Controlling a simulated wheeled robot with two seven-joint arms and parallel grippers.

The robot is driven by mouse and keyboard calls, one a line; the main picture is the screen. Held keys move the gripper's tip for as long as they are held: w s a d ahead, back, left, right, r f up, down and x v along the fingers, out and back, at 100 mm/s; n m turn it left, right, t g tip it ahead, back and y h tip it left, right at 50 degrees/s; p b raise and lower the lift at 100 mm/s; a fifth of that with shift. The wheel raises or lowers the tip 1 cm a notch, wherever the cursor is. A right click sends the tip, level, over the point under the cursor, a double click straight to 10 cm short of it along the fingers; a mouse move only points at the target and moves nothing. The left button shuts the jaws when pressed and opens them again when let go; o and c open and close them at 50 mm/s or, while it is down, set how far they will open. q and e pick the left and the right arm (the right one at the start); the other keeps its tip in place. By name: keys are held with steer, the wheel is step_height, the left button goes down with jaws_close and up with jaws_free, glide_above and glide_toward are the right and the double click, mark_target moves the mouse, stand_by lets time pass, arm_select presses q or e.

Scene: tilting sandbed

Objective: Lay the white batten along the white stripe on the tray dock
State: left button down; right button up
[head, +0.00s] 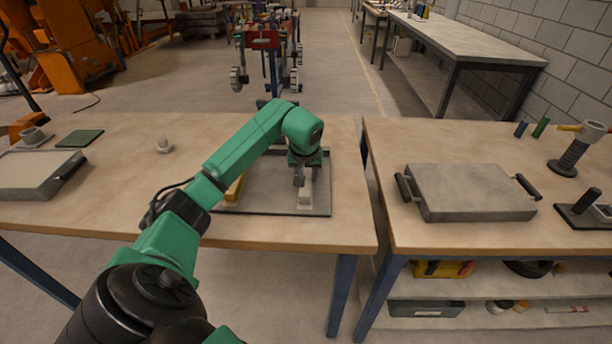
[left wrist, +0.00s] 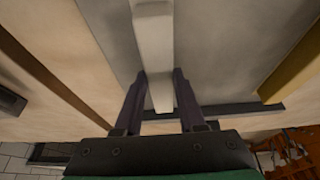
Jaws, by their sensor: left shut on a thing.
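The white batten (head: 306,191) is at the right part of the grey tray dock (head: 270,208) on the left table. My left gripper (head: 300,180) is over it, pointing down. In the left wrist view the batten (left wrist: 154,45) runs lengthwise between the two dark fingers of the gripper (left wrist: 160,92), which is shut on it near one end. The dock's grey surface (left wrist: 215,50) lies beneath. I cannot tell whether the batten touches the dock. No white stripe can be made out; the batten may cover it. My right gripper is out of view.
A yellow bar (head: 235,188) lies on the dock's left part, partly behind my arm. A grey tray with black handles (head: 475,192) stands on the right table, across a narrow gap. A small grey knob-like piece (head: 164,146) and a shallow tray (head: 38,175) stand farther left.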

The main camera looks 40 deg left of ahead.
arm_select(q)
steer(key=shift+f, duration=0.1)
steer(key=c, duration=0.5)
jaws_free()
steer(key=shift+r, duration=0.2)
steer(key=v, duration=1.2)
